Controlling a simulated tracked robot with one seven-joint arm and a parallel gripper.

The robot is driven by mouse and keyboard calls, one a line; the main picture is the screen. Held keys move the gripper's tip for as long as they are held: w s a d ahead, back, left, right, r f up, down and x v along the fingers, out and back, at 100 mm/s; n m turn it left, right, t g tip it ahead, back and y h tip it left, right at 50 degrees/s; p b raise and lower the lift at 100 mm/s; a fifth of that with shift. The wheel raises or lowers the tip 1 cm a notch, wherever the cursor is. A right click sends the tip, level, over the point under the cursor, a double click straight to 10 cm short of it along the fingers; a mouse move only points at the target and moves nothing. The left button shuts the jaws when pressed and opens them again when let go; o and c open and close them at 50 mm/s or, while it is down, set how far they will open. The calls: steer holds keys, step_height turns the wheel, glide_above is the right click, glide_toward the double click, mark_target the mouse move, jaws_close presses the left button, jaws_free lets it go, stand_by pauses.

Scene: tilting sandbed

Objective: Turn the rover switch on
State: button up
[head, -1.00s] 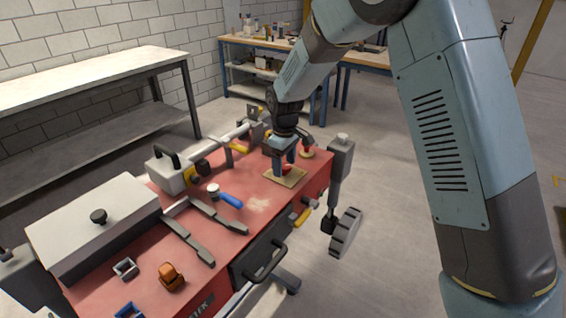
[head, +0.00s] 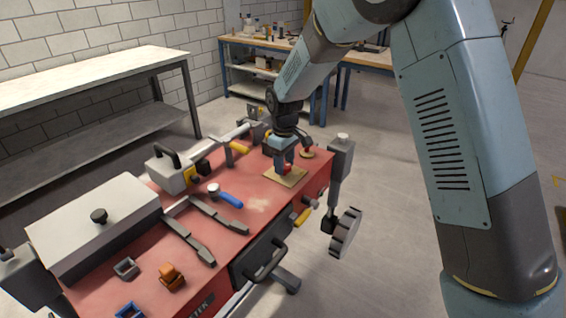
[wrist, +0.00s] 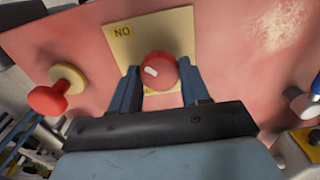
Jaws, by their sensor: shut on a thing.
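The rover switch is a red round knob (wrist: 160,72) on a square tan plate (wrist: 178,25), set on the rover's red top deck (head: 255,235). My gripper (head: 284,164) points down over the plate. In the wrist view its two blue fingers stand on either side of the knob, shut on it. The knob's base is partly hidden.
Another red knob on a tan disc (wrist: 48,98) is beside the plate. A blue-handled tool (head: 230,200), grey bars (head: 190,240) and a white box (head: 95,220) are on the deck. A wheel (head: 346,233) hangs off the rover's right side.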

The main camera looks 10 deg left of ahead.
mark_target(285, 165)
steer(key=shift+w, duration=0.15)
steer(key=o, duration=1)
steer(key=shift+o, duration=0.2)
step_height(285, 165, up, 14)
steer(key=shift+f, duration=0.1)
